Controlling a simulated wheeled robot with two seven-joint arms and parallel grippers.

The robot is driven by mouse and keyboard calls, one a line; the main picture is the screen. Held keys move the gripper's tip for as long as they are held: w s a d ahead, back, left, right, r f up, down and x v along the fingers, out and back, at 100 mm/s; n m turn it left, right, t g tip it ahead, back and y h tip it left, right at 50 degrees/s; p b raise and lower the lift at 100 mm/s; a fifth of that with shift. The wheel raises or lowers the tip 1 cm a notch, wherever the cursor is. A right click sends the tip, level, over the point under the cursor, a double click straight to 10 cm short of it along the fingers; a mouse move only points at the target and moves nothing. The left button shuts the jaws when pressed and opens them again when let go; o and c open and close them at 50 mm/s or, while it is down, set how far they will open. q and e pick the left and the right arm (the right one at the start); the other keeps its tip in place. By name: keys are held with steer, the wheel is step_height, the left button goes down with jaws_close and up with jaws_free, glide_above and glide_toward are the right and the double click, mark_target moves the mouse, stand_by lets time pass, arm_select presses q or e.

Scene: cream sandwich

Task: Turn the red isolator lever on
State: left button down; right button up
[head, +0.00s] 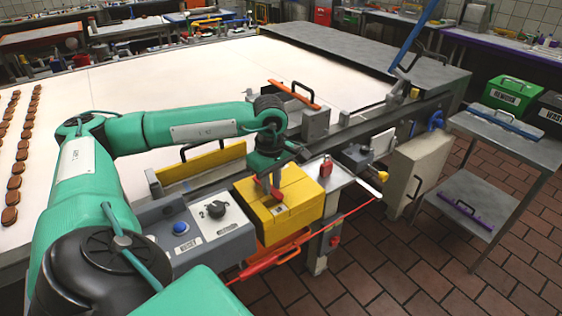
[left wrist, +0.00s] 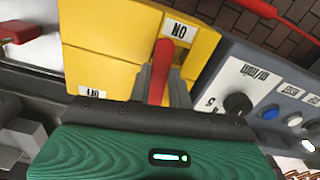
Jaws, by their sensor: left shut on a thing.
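The yellow isolator box (head: 297,197) stands at the near edge of the long table, and it fills the upper middle of the left wrist view (left wrist: 105,45). Its red lever (left wrist: 161,68) points to the ON label (left wrist: 180,30), its end close beside that label. A second label (left wrist: 92,90) is partly cut off by my gripper body. My left gripper (head: 268,186) reaches down over the box, its dark fingers shut on the lever. In the head view the lever (head: 276,193) shows only as a small red piece. My right gripper is out of view.
A grey control panel (head: 200,228) with a blue button and black knob adjoins the box on the left. A red handle (head: 262,268) sticks out below. Rows of brown biscuits (head: 22,150) lie far left.

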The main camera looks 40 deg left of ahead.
arm_select(q)
steer(key=shift+s+m+b, duration=0.35)
steer(key=shift+m+b, duration=0.1)
steer(key=shift+m, duration=0.25)
steer(key=shift+s+m, duration=0.1)
steer(key=shift+m, duration=0.2)
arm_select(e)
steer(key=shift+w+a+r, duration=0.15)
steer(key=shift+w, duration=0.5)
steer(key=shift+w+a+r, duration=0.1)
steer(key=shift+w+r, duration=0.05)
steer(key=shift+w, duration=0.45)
arm_select(q)
steer(key=c, duration=1.3)
jaws_free()
steer(key=shift+a, duration=0.1)
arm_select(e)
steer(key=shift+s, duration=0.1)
arm_select(q)
steer(key=shift+r, duration=0.1)
